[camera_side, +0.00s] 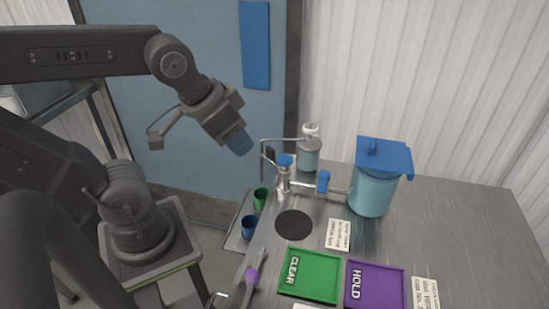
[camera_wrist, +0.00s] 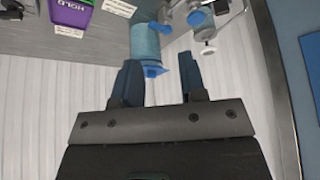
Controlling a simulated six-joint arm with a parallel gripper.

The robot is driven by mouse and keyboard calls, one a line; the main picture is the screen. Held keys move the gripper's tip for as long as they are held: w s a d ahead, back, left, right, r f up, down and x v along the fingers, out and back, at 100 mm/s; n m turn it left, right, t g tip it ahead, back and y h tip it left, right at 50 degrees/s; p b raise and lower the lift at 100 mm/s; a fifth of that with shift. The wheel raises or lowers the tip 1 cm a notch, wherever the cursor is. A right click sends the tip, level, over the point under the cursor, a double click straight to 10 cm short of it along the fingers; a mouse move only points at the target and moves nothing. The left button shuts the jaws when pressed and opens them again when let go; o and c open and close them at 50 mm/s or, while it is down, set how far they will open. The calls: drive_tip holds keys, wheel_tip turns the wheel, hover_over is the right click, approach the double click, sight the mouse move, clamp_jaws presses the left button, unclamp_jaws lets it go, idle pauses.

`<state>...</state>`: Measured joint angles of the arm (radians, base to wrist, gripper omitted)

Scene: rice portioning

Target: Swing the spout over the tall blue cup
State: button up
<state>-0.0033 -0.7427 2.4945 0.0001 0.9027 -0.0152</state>
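A thin bent metal pipe, which looks like the spout (camera_side: 263,153), rises beside the blue-topped metal fitting (camera_side: 285,161) at the counter's left edge. Its outlet end is too small to make out. A blue cup (camera_side: 249,228) stands below, nearer the camera than a green cup (camera_side: 260,199). The spout's end does not clearly line up with either cup. My gripper (camera_side: 239,143) hangs in the air above and left of the fitting, touching nothing. The wrist view shows its two blue fingers (camera_wrist: 159,66) apart and empty. The cups are not visible there.
A large blue-lidded canister (camera_side: 373,190) connects to the fitting by a pipe with a blue valve (camera_side: 323,181). A small pump jar (camera_side: 308,155) stands behind. Green CLEAR (camera_side: 310,274) and purple HOLD (camera_side: 375,286) trays lie in front. The right side of the counter (camera_side: 470,235) is bare.

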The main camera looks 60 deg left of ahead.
drive_tip(key=w+a+n+g, duration=0.3)
drive_tip(key=w+a+n, duration=0.2)
drive_tip(key=w+n, duration=0.3)
drive_tip(key=n+g, duration=0.3)
drive_tip(key=n, duration=0.9)
approach(270, 148)
wheel_tip(270, 148, down, 10)
drive_tip(key=shift+s+f, duration=0.1)
drive_tip(key=shift+f, duration=0.15)
drive_tip(key=shift+c, duration=0.2)
clamp_jaws()
